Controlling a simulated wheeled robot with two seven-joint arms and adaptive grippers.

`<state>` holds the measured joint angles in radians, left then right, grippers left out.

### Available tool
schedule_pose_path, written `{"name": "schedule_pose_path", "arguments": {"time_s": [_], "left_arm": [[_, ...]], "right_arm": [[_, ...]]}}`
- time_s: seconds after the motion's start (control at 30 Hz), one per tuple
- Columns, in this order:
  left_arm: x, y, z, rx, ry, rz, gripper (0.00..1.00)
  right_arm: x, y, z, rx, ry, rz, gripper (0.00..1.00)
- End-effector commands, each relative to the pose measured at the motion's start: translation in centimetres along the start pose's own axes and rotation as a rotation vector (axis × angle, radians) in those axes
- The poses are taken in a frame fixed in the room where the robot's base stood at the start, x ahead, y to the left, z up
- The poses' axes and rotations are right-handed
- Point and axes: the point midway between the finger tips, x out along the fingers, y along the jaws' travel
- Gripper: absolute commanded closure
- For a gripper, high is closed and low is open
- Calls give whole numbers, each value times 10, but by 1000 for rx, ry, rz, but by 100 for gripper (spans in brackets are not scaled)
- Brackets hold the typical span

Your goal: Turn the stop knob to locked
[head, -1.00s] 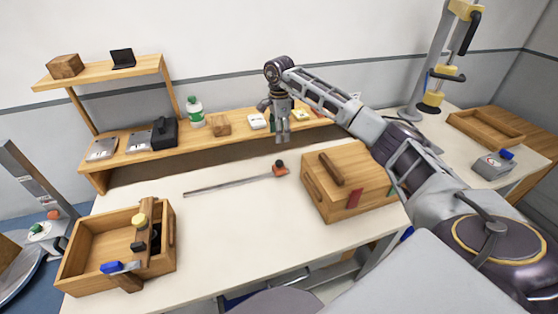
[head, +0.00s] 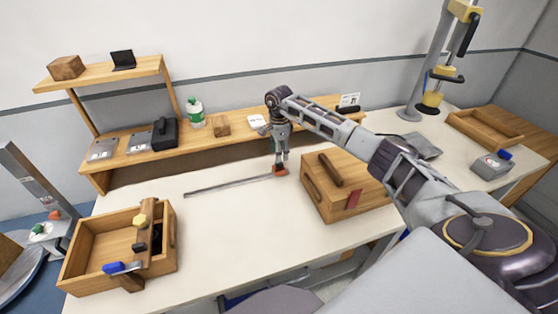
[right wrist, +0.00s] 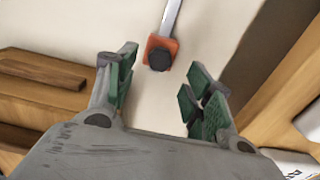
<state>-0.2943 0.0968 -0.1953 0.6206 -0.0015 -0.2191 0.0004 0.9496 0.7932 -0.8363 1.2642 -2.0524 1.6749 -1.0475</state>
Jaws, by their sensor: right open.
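A flat metal rail (head: 228,186) lies on the white table, with an orange-red block (head: 280,172) at its right end. A black knob (right wrist: 159,60) sits on this orange block (right wrist: 160,42) in the right wrist view. My right gripper (head: 281,160) points down just over the block and hides most of the knob in the head view. In the right wrist view its green-padded fingers (right wrist: 163,80) are open, with the knob between and a little beyond them. I cannot tell the knob's setting. My left gripper is not in view.
An open wooden tray (head: 85,265) is at the front left. A wooden shelf (head: 110,172) runs behind. The table's front middle is clear.

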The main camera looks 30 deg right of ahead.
Motion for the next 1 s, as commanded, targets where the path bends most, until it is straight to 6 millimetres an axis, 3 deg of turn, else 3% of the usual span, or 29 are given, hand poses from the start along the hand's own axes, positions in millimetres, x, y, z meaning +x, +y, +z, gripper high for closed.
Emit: {"name": "schedule_pose_path", "arguments": {"time_s": [0.33,0.8,1.0], "left_arm": [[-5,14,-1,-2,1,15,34],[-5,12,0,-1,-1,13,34],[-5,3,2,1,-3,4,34]], "right_arm": [[40,0,0,1,-1,1,48],[49,0,0,0,0,-1,48],[49,0,0,0,0,-1,71]]}}
